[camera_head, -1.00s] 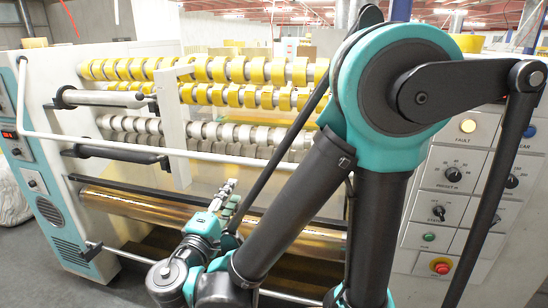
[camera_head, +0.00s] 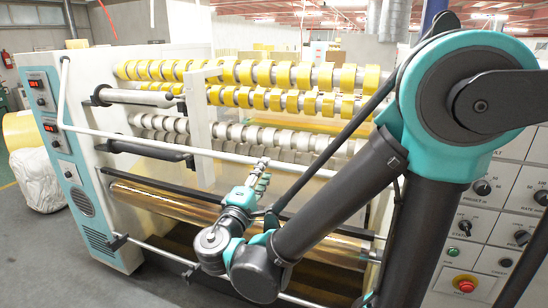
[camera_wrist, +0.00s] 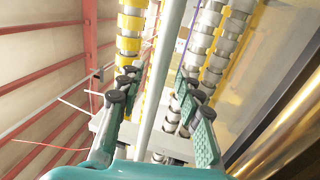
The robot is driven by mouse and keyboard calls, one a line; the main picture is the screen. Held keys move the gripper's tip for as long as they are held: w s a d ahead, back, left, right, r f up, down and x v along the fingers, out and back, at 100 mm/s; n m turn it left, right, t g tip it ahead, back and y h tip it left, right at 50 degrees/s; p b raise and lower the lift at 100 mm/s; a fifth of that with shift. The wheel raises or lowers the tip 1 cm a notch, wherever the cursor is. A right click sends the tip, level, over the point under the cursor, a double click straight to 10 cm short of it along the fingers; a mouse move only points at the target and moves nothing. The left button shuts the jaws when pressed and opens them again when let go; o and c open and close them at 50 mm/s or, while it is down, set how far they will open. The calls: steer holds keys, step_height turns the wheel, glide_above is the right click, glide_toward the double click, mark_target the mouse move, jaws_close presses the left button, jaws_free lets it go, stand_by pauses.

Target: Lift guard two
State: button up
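A long white guard bar (camera_head: 140,138) runs across the front of the machine, with a bend up at its left end. A second, lower bar (camera_head: 160,255) crosses near the floor. I cannot tell which one is called guard two. My gripper (camera_head: 263,172) is at the upper bar, right of the white upright. In the wrist view, the upper bar (camera_wrist: 163,75) passes between the fingers of my gripper (camera_wrist: 155,88). The fingers stand apart on both sides of the bar, with gaps showing, so they are open. The bar's right part is hidden behind my arm.
Yellow tape rolls (camera_head: 245,72) and pale rollers (camera_head: 160,123) lie behind the bar. A white upright (camera_head: 200,130) stands left of my gripper. A golden roller (camera_head: 150,197) lies below. A control panel (camera_head: 490,200) is at the right. Open floor lies at the left (camera_head: 30,260).

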steer(key=x, duration=0.8)
steer(key=shift+s, duration=0.1)
jaws_close()
stand_by(0.4)
